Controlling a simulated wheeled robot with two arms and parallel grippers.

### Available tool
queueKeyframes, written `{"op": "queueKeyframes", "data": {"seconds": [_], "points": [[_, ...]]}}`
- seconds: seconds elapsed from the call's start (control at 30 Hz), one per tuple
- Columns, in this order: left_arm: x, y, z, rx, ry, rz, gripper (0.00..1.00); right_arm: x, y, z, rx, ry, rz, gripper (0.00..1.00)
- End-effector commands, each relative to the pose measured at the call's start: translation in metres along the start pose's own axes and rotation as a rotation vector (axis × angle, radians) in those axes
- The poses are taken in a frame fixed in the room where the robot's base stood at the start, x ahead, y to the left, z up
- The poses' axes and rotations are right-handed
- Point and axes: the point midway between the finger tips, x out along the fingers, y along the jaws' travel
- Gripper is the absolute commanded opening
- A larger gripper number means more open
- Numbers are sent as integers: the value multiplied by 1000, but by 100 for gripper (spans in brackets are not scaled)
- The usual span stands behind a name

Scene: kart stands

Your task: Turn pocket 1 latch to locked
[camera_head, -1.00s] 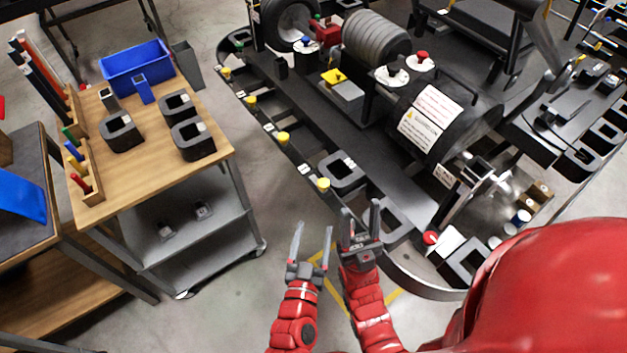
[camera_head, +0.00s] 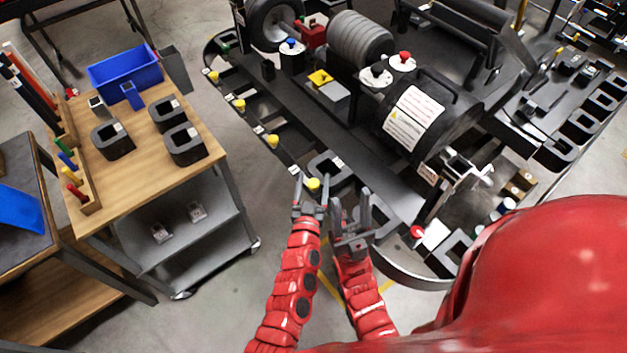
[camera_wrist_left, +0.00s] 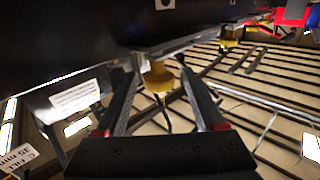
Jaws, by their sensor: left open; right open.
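Yellow round latch knobs line the near left edge of the black kart stand. The nearest one (camera_head: 313,185) is by my left gripper (camera_head: 310,190), which is open. In the left wrist view this yellow knob (camera_wrist_left: 158,76) shows between the two open fingers, below the dark edge, with no clear contact. Further knobs (camera_head: 272,141) (camera_head: 239,105) run up the edge. I cannot read which one is pocket 1. My right gripper (camera_head: 350,205) is open and empty, close to the right of my left one. The nearest pocket (camera_head: 327,165) is a black square ring beside the knob.
A wooden-topped cart (camera_head: 150,160) stands left with black blocks and a blue bin (camera_head: 125,70). A red knob (camera_head: 417,232) is on the stand's right. Open floor lies between cart and stand. A black drum (camera_head: 430,120) rises behind the pockets.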

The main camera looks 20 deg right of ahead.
Motion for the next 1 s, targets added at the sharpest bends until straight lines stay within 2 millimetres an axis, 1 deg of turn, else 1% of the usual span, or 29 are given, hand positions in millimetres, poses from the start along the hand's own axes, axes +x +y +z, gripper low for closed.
{"op": "queueKeyframes", "data": {"seconds": [0.2, 0.23, 0.37, 0.4, 0.47, 0.5, 0.57, 0.6, 0.83, 1.0], "points": [[0, 0, 0, 0, 0, 0, 71, 0, 0, 0, 0, 0, 0, 50], [0, 0, 0, 0, -1, 0, 67, 0, 0, 0, 0, 0, 0, 50], [0, 0, 1, 0, -1, 0, 44, 0, 0, 0, 0, 0, 0, 50], [0, 0, 1, 0, -1, 0, 36, 0, 0, 0, 0, 0, 0, 50], [0, 0, 1, 0, -1, 0, 26, 0, 0, 0, 0, 0, 0, 50], [0, 0, 1, 0, -1, 0, 18, 0, 0, 0, 0, 0, 0, 50], [0, 0, 1, 0, -1, 0, 8, 0, 0, 0, 0, 0, 0, 50], [0, 0, 1, 0, -1, 0, 0, 0, 0, 0, 0, 0, 0, 50], [0, 0, 2, 0, 0, 2, 0, -3, 0, 0, 0, 0, 0, 50], [-1, 0, 6, 0, 1, 23, 0, -17, -1, 3, 0, 0, 0, 50]]}}
